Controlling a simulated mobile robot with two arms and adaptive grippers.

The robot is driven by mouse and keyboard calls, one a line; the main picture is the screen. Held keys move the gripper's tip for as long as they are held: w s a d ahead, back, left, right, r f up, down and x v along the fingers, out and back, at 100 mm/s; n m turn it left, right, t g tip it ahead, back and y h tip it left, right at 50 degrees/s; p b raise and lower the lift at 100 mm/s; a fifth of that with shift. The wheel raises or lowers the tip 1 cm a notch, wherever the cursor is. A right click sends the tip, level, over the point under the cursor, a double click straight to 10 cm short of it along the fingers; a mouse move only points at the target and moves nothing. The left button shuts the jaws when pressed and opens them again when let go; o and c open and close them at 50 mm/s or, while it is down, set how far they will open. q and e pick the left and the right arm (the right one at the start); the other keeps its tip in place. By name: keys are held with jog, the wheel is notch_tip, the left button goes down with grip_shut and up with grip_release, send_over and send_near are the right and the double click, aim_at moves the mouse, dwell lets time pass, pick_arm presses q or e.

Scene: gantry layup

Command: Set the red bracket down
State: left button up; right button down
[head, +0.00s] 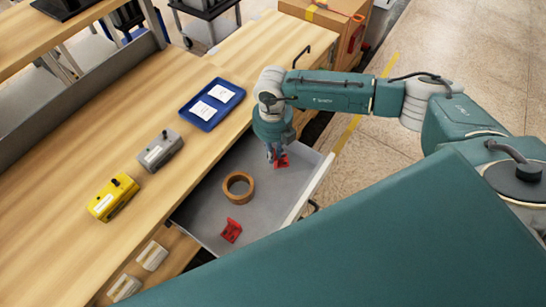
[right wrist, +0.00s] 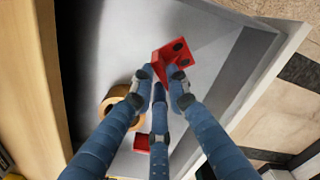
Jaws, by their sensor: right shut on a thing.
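My right gripper (head: 271,153) is over the far end of the open grey drawer (head: 199,214), fingers pointing down. It is shut on a red bracket (head: 282,162), which shows at the fingertips. In the right wrist view, the gripper's blue fingers (right wrist: 160,82) close around the red bracket (right wrist: 178,52), an angled piece with dark holes. The bracket is over the drawer floor, near a drawer wall; I cannot tell whether it touches the floor. A second red bracket (head: 231,231) lies in the near part of the drawer. My left gripper is not in view.
A brown tape roll (head: 228,187) lies in the drawer between the two brackets. On the wooden bench (head: 120,150) are a blue tray (head: 190,117) with white cards, a grey device (head: 160,151) and a yellow device (head: 113,198). A cardboard box (head: 325,22) stands beyond.

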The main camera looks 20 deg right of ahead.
notch_tip(320, 180, down, 4)
jog(key=shift+r, duration=0.2)
jog(key=shift+f, duration=0.15)
jog(key=shift+f, duration=0.25)
jog(key=c, duration=1.7)
grip_release()
jog(key=shift+r, duration=0.1)
